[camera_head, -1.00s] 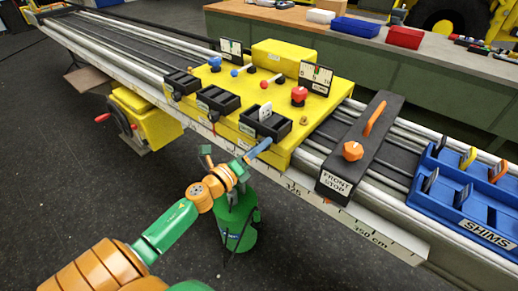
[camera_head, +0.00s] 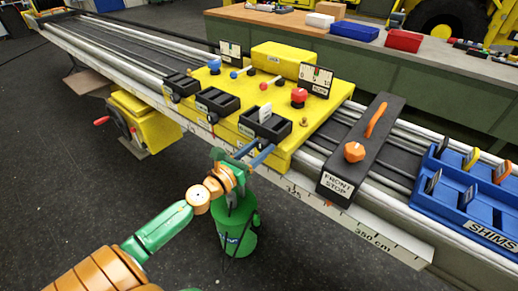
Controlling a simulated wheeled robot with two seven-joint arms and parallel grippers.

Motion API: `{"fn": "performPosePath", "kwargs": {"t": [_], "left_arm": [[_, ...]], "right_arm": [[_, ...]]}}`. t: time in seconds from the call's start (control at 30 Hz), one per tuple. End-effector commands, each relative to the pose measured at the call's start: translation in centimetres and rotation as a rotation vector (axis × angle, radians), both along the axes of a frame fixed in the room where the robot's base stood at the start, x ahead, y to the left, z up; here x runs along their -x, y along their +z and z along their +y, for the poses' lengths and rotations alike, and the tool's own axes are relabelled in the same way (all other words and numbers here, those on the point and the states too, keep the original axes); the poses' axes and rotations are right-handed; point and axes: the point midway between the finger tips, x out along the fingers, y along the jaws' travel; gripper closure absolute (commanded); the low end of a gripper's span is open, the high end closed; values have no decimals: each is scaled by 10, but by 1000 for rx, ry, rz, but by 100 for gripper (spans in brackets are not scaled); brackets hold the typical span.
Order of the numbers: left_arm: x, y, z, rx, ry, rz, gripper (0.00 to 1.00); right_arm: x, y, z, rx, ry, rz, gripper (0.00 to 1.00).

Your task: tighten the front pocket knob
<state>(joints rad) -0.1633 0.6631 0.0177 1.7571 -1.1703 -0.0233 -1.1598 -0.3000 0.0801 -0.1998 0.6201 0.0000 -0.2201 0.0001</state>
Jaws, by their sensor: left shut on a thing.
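A yellow carriage (camera_head: 308,118) sits on the rails and bears several black pockets along its near side. My left gripper (camera_head: 256,152) reaches up from below to the carriage's near face, under this pocket. Its two blue fingers are shut on the front pocket knob, which they hide. The other two pockets show small knobs at their near faces (camera_head: 213,117). My right gripper is out of view.
The black front stop (camera_head: 362,148) with an orange knob (camera_head: 354,152) stands right of the carriage. A blue shims tray (camera_head: 463,200) lies farther right.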

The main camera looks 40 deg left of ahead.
Motion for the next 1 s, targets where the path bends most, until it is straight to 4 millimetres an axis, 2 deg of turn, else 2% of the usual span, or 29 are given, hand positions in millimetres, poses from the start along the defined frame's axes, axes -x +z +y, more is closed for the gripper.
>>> {"fn": "performPosePath", "kwargs": {"t": [0.6, 0.63, 0.73, 1.0], "left_arm": [[1, -3, -1, -39, -3, 5, 100], [1, -3, -1, -39, -3, 4, 46], [1, -3, -1, -39, -3, 3, 19], [0, -1, 0, -39, -1, 0, 19]], "right_arm": [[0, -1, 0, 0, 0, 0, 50], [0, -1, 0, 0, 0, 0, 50], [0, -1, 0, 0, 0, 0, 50], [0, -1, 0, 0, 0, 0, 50]]}}
